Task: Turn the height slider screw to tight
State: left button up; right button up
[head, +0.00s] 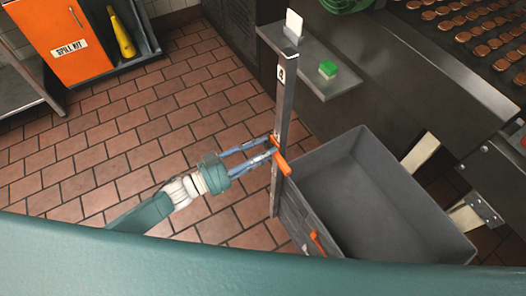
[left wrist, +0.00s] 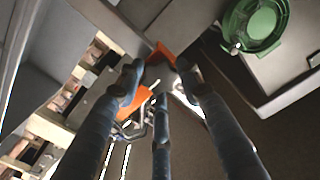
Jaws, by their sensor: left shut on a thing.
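An orange screw handle (head: 282,164) sits on a grey upright post (head: 282,110), beside the rim of a grey bin. It slants down to the right in the head view. My left gripper (head: 272,146) reaches it from the left, with its blue-grey fingers closed around the handle's hub. In the left wrist view the fingers (left wrist: 160,75) meet at the hub, and the orange handle (left wrist: 134,101) sticks out between them. The fingers hide part of the hub, and I cannot tell how tight the screw is. My right gripper is not in view.
A second orange handle (head: 317,243) is low on the side of the grey bin (head: 432,205). An orange cabinet (head: 62,38) is at the upper left. The tiled floor (head: 120,125) left of the post is clear.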

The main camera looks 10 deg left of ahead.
pick_arm(q)
jog(key=o, duration=1.1)
jog(key=shift+o, duration=0.2)
jog(key=shift+a, duration=0.1)
jog(key=v, duration=1.2)
